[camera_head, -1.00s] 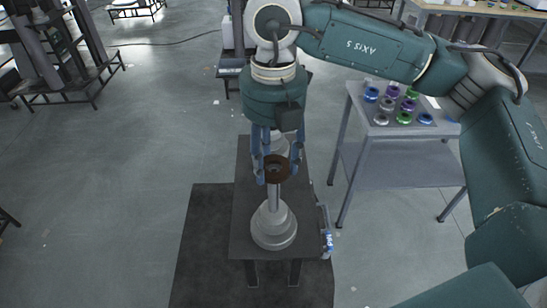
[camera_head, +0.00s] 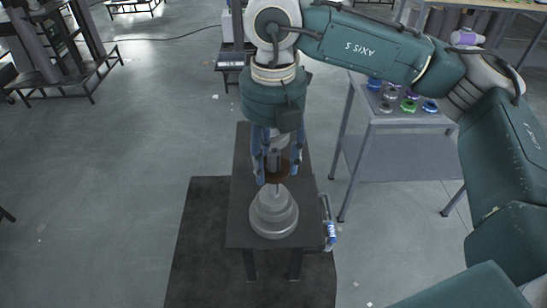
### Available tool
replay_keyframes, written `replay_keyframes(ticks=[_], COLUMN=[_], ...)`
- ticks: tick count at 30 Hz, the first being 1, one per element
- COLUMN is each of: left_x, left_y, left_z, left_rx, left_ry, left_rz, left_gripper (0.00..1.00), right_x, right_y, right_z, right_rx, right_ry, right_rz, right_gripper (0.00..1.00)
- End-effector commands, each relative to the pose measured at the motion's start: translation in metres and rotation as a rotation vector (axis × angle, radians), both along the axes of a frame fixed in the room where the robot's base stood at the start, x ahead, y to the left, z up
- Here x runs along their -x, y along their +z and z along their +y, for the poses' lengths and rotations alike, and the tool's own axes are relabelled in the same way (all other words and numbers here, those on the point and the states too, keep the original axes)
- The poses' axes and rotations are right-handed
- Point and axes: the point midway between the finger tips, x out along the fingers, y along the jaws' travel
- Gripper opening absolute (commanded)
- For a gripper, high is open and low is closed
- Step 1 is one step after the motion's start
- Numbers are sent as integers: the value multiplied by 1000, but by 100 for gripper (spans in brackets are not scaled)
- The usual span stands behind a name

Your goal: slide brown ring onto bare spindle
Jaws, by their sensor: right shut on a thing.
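My right gripper (camera_head: 272,168) points down over the dark stand table, its blue fingers shut on the brown ring (camera_head: 277,175). The ring is held roughly level. A grey stepped base (camera_head: 274,213) with a thin upright spindle (camera_head: 278,189) stands just below it. A short length of the spindle shows between ring and base; no ring shows on it. The ring lines up with the spindle in this view, but I cannot tell whether the spindle passes through its hole. Grey parts behind the fingers are mostly hidden. My left gripper is out of view.
The narrow dark table (camera_head: 240,225) stands on a black mat (camera_head: 200,250). A small blue and white item (camera_head: 331,230) hangs at its right edge. A grey side table (camera_head: 370,125) at right holds several coloured rings, partly hidden by my right arm.

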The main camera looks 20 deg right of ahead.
Motion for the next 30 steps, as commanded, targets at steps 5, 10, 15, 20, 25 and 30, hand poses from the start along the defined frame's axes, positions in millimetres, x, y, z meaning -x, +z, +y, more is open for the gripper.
replay_keyframes(ticks=[5, 10, 15, 20, 25, 30], left_x=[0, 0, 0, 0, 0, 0], left_y=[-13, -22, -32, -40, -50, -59], left_z=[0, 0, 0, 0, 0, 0], left_rx=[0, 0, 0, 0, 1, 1], left_ry=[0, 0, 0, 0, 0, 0], left_rz=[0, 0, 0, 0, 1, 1], left_gripper=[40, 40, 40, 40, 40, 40], right_x=[0, 0, 0, 0, 0, 0], right_y=[-14, -24, -34, -44, -54, -64], right_z=[0, 0, 0, 0, 0, 0], right_rx=[0, 0, 0, 0, 0, 0], right_ry=[0, 0, 0, 0, 0, 0], right_rz=[0, 0, 0, 0, 0, 0], right_gripper=[20, 20, 20, 20, 20, 20])
